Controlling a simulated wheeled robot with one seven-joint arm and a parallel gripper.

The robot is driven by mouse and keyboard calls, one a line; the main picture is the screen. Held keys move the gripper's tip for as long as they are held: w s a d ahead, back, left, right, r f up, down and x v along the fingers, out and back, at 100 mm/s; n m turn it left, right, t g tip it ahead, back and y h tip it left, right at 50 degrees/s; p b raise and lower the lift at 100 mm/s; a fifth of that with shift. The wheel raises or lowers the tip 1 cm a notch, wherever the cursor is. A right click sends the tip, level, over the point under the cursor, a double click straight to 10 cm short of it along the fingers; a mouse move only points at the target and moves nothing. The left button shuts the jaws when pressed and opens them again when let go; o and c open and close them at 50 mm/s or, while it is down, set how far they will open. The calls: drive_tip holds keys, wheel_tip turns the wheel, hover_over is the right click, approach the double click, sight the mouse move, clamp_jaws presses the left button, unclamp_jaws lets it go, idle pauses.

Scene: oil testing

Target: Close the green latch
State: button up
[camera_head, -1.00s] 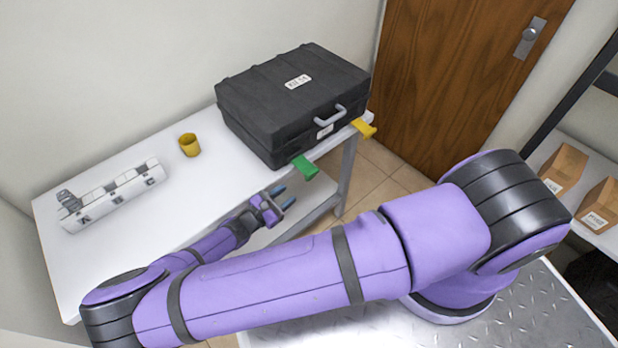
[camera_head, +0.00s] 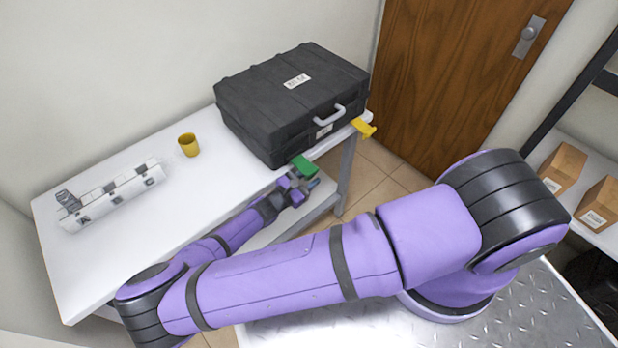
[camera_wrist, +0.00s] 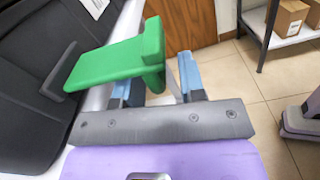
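The green latch (camera_head: 304,166) sits at the front left of the black case (camera_head: 278,88), its flap sticking out from the case. In the wrist view the green latch (camera_wrist: 115,62) is large and close, with a broad flat plate and a thicker block at its right end. My gripper (camera_head: 304,184) is right at the latch, on its near side. In the wrist view my gripper (camera_wrist: 158,84) has its blue fingers apart, with the latch's thick end in front of the gap. The latch partly covers the left finger, and I cannot tell whether they touch.
The yellow latch (camera_head: 363,127) sticks out at the case's right end. The case has a grey handle (camera_head: 330,114) and stands on the white table (camera_head: 110,250). A yellow cup (camera_head: 188,145) and a white rack (camera_head: 110,195) are to the left. A shelf with boxes (camera_head: 562,170) is at right.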

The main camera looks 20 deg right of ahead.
sight(312, 172)
clamp_jaws()
drive_tip(key=shift+s+r, duration=0.1)
drive_tip(key=n, duration=0.1)
drive_tip(key=r+n, duration=0.1)
drive_tip(key=shift+s+d+r+n, duration=0.15)
drive_tip(key=shift+s+r+n, duration=0.15)
drive_tip(key=shift+s, duration=0.05)
drive_tip(key=r+n, duration=0.2)
drive_tip(key=n, duration=0.1)
drive_tip(key=shift+s+d+r+n, duration=0.1)
drive_tip(key=shift+s+r+n, duration=0.1)
drive_tip(key=shift+r+n, duration=0.1)
drive_tip(key=r+n, duration=0.2)
drive_tip(key=shift+w+n, duration=0.1)
drive_tip(key=shift+n, duration=0.3)
drive_tip(key=shift+w+r+n, duration=0.3)
drive_tip(key=shift+r+n, duration=0.45)
drive_tip(key=shift+n, duration=0.35)
drive_tip(key=shift+w+a+r, duration=0.25)
drive_tip(key=shift+w+r, duration=0.25)
drive_tip(key=shift+r, duration=0.4)
